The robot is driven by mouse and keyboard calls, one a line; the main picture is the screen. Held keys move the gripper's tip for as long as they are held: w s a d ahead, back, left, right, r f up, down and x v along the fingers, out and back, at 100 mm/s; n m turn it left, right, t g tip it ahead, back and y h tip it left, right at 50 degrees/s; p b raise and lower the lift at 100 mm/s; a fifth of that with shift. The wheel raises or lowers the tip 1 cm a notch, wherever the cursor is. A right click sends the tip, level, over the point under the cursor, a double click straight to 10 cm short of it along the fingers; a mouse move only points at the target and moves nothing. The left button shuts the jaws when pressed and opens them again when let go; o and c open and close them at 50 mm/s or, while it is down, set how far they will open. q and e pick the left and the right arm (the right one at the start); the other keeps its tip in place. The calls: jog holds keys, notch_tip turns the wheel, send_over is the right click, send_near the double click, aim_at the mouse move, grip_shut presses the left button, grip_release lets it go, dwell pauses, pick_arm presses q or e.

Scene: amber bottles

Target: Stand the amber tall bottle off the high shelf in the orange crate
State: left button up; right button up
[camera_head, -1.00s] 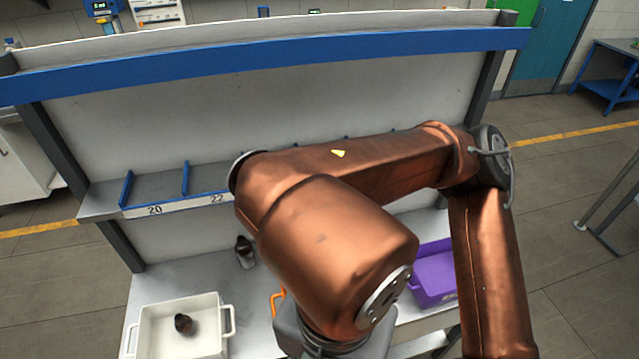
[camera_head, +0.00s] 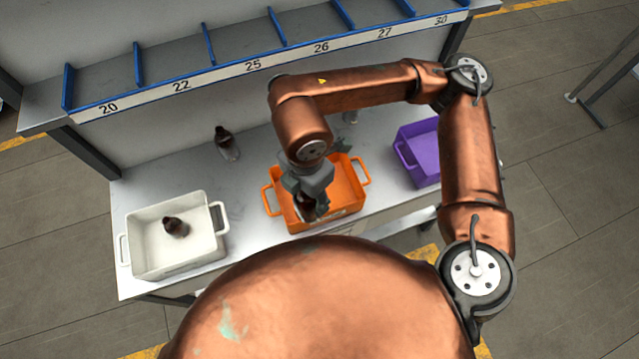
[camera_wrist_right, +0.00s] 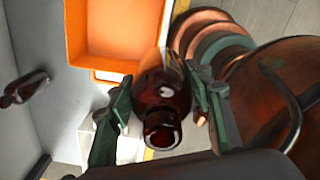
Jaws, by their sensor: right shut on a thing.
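My right gripper (camera_head: 308,192) is shut on an amber bottle (camera_head: 307,209) at the orange crate (camera_head: 346,189). In the right wrist view the bottle (camera_wrist_right: 160,100) sits between the two fingers (camera_wrist_right: 165,108), its mouth toward the camera. The crate (camera_wrist_right: 118,35) shows there beyond the bottle, at the upper left. In the head view the bottle overlaps the near part of the crate. I cannot tell whether its base touches the crate floor. My left gripper is not in view.
A white crate (camera_head: 144,236) at the left holds another amber bottle (camera_head: 176,227). One more amber bottle (camera_head: 227,143) stands on the bench behind. A purple crate (camera_head: 418,151) is at the right. The numbered shelf (camera_head: 217,76) runs above the bench; its visible slots look empty.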

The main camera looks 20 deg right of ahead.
jog(key=w+d+f+b, duration=0.1)
jog(key=w+d+f, duration=0.4)
jog(key=f, duration=0.5)
jog(key=shift+w+f, duration=0.35)
jog(key=shift+w, duration=0.75)
jog(key=shift+d, duration=0.15)
jog(key=shift+f+b, duration=0.4)
jog(key=shift+f, duration=0.25)
jog(key=o, duration=1.3)
jog(key=shift+r, duration=0.1)
notch_tip(320, 180, up, 13)
jog(key=p, duration=0.1)
jog(key=shift+p, duration=0.4)
